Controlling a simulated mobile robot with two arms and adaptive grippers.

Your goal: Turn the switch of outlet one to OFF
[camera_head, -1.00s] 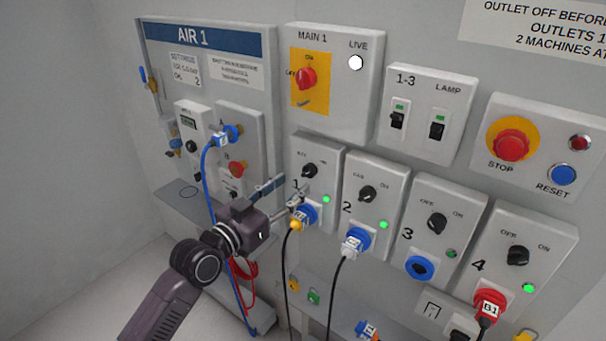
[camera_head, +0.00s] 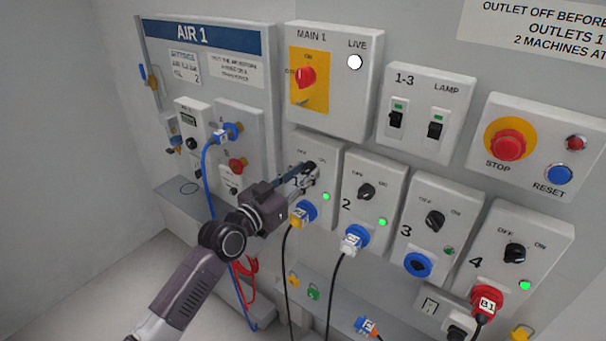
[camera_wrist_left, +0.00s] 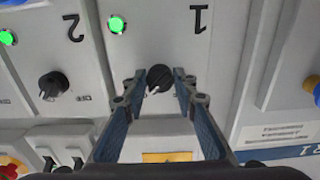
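Outlet one's box (camera_head: 328,188) is on the wall panel, with a green lamp (camera_head: 326,197) lit and a blue plug (camera_head: 306,211) in its socket. Its black rotary switch (camera_wrist_left: 159,78) shows in the left wrist view between the fingertips of my left gripper (camera_wrist_left: 155,88). In that view the fingers are apart, with a gap visible on both sides of the knob. In the head view my left gripper (camera_head: 302,176) reaches the switch and partly hides it, so its pointer direction is unclear there. My right gripper is not in view.
Outlet two (camera_head: 373,195), outlet three (camera_head: 439,225) and outlet four (camera_head: 520,252) stand to the right. The MAIN 1 box (camera_head: 333,105) is above. A blue hose (camera_head: 207,185) and a black cable (camera_head: 287,265) hang near my left arm.

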